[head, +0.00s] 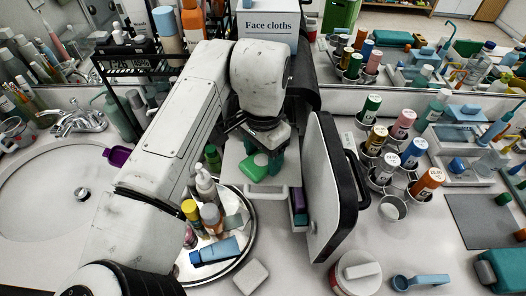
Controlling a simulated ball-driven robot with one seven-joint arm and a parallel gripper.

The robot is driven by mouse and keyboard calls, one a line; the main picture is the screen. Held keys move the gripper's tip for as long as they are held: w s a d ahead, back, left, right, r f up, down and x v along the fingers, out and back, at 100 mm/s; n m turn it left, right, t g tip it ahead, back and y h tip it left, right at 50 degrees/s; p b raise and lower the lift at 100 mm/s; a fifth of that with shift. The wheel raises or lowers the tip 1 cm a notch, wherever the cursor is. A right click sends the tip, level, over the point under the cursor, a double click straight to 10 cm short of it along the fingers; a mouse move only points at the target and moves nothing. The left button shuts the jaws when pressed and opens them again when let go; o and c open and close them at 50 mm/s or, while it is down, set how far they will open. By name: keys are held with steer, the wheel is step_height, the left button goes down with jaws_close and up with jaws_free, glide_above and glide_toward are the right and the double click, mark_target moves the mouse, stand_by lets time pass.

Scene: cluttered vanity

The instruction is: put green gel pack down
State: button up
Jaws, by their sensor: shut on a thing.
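The green gel pack (254,167) is small and rounded. It is at the picture's middle, at the tip of my gripper (262,158), which is shut on it. My arm reaches in from the left and the gripper points down. The pack is over or in a white open-fronted container (267,191). I cannot tell whether the pack touches it. My gripper and wrist hide part of the pack and the container's back.
A tall black-and-white case (328,185) stands close on the right. On the left, a round mirrored tray (243,250) holds several bottles and a blue tube (215,251). A white block (250,277) lies in front. The sink (60,195) is at far left, labelled bottles (384,167) at right.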

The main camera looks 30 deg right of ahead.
mark_target(263, 159)
steer(key=shift+f, duration=0.15)
steer(key=o, duration=1.1)
step_height(263, 159, up, 12)
steer(key=shift+r+b, duration=0.15)
steer(key=shift+b, duration=0.7)
